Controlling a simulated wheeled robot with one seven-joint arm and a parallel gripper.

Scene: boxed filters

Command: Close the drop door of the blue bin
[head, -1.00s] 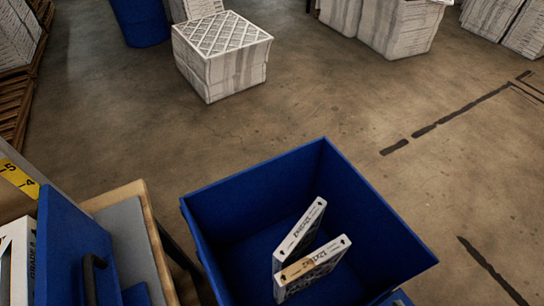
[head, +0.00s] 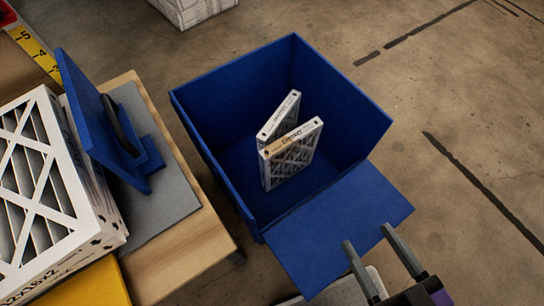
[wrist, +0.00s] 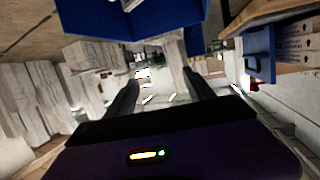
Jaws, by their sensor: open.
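The blue bin (head: 345,95) stands on the floor in the middle of the head view. Its drop door (head: 335,225) is open, spread outward from the bin's near side toward the lower right. Two boxed filters (head: 290,150) lean together inside the bin. My gripper (head: 366,236) is open and empty at the door's near edge, its fingertips overlapping that edge in the picture. I cannot tell whether they touch it. In the wrist view the open fingers (wrist: 161,92) point away, with a blue panel (wrist: 130,18) above them; which part of the bin it is, I cannot tell.
A wooden table (head: 180,245) stands left of the bin, carrying a grey mat (head: 165,205), a blue upright piece with a black handle (head: 95,120) and a large filter (head: 50,200). Open floor (head: 460,130) lies right of the bin.

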